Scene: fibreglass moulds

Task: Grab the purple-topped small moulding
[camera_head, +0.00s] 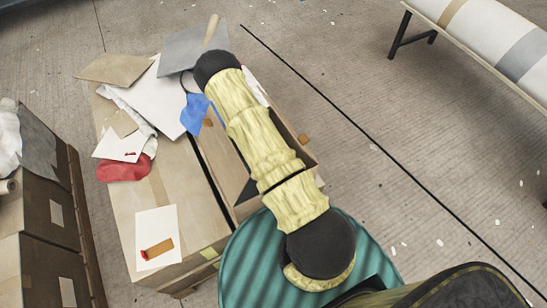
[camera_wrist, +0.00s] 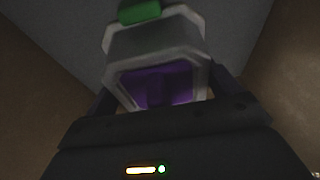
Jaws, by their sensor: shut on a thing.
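The purple-topped small moulding (camera_wrist: 155,86) is in the wrist view, with a purple face inside a pale grey angular rim. Its grey body stretches away from the camera. A green piece (camera_wrist: 140,11) shows at its far end; I cannot tell if it is part of the moulding. My gripper (camera_wrist: 162,95) is shut on the moulding, with a dark finger on each side of it. In the head view my arm hides the gripper and the moulding.
A cardboard-coloured bench (camera_head: 183,187) carries a white sheet (camera_head: 157,100), a blue cloth (camera_head: 194,115) and a red cloth (camera_head: 124,168). An open box (camera_head: 304,157) lies partly under my arm. Brown cabinets (camera_head: 45,215) stand left. A rack with a white roll (camera_head: 490,35) stands upper right. Floor between is mostly clear.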

